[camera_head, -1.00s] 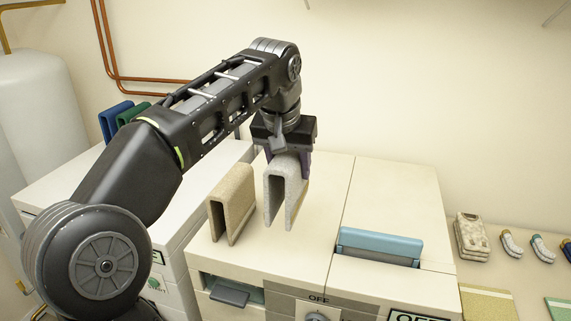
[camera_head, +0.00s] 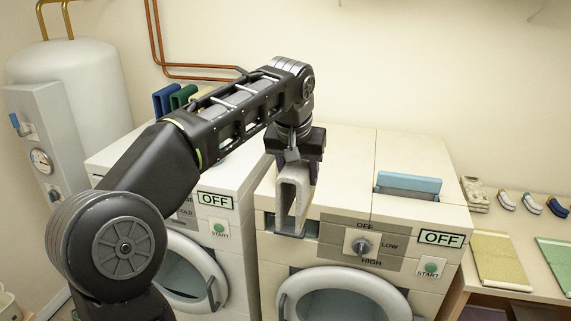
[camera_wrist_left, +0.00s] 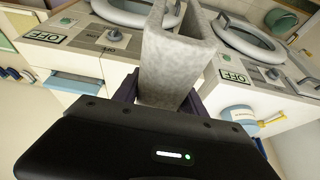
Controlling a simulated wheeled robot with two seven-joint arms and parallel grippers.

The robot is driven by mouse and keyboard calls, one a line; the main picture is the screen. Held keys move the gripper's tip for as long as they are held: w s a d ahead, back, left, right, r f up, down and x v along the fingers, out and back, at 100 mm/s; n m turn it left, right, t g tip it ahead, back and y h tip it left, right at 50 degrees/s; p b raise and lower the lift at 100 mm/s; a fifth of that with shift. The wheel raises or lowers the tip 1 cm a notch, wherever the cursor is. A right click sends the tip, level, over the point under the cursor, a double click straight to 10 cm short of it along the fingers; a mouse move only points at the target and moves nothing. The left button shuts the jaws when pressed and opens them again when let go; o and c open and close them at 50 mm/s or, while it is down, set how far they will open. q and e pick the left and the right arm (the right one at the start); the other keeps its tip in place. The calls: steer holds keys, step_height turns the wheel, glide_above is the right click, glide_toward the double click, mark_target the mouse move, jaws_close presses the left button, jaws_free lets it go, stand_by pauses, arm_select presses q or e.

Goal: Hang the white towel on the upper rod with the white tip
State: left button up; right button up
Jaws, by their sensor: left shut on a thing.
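The white towel (camera_head: 291,205), folded into an upside-down U, hangs from my left gripper (camera_head: 294,172) in front of the front edge of the right-hand machine. My left gripper is shut on the towel's top fold. In the left wrist view the towel (camera_wrist_left: 172,68) shows as a speckled, light grey-white piece between the fingers (camera_wrist_left: 160,102). No rod with a white tip can be made out. My right gripper is out of view.
Two front-loading machines (camera_head: 400,150) stand side by side, with a blue flap (camera_head: 408,185) on top. Blue (camera_head: 164,99) and green (camera_head: 183,95) folded towels stand behind my arm. A white tank (camera_head: 75,80) is at left; a table with mats (camera_head: 498,260) is at right.

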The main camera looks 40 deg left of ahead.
arm_select(q)
steer(key=w+d+f+m+b, duration=0.1)
steer(key=d+f+m, duration=0.1)
steer(key=d+f, duration=0.6)
steer(key=w+d+f+m+h+b, duration=0.1)
steer(key=w+d+f, duration=0.1)
steer(key=d+f, duration=0.6)
step_height(320, 180, down, 7)
steer(key=shift+w+f+m+h+b, duration=0.1)
steer(key=shift+w+m+h+b, duration=0.05)
steer(key=shift+m+h+b, duration=0.2)
